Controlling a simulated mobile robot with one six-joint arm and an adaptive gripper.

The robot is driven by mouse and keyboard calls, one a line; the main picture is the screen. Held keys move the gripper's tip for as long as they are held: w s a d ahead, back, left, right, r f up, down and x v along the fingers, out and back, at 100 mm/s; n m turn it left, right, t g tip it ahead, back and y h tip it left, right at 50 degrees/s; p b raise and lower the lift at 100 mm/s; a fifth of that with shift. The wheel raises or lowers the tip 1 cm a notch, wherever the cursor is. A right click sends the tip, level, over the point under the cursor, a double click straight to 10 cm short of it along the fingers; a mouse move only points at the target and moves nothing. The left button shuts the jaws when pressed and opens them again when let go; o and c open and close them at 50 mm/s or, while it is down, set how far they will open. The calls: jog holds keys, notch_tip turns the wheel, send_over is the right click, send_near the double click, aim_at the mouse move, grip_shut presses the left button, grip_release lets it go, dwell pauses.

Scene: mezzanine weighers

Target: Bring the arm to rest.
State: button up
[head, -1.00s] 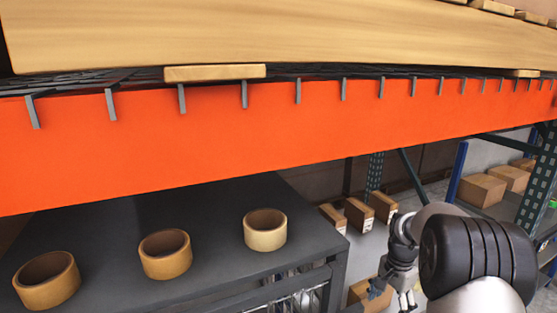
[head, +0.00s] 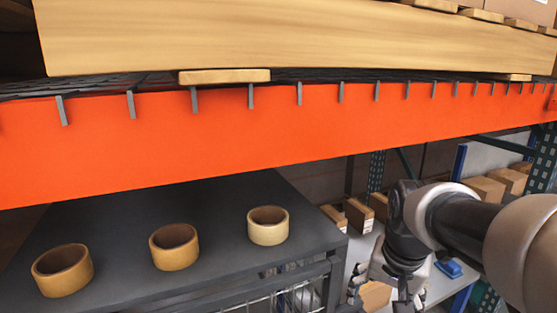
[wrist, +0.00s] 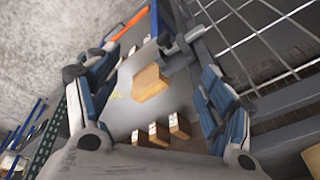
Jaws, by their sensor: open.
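My gripper (wrist: 150,68) is open in the wrist view, its two blue-grey fingers spread wide with nothing between them. Beyond the fingers, a tan box (wrist: 150,82) lies on a pale surface, apart from the gripper. In the head view my arm reaches in from the right edge, with the gripper hanging low at the lower right, partly cut off by the frame. It is to the right of the dark grey table (head: 110,215) and does not visibly touch anything.
An orange rack beam (head: 260,135) crosses above. Cardboard boxes (head: 359,214) stand behind my arm. A wire mesh (wrist: 265,40) is close on the gripper's right.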

jog(key=s+a+n, duration=0.2)
jog(key=s+n, duration=0.1)
jog(key=s, duration=0.6)
jog(key=s+a+f+n+t, duration=0.1)
jog(key=s+a+n, duration=0.1)
jog(key=s, duration=0.7)
jog(key=shift+s+a+n+t, duration=0.15)
jog(key=shift+a+n+t, duration=0.2)
jog(key=shift+a, duration=0.3)
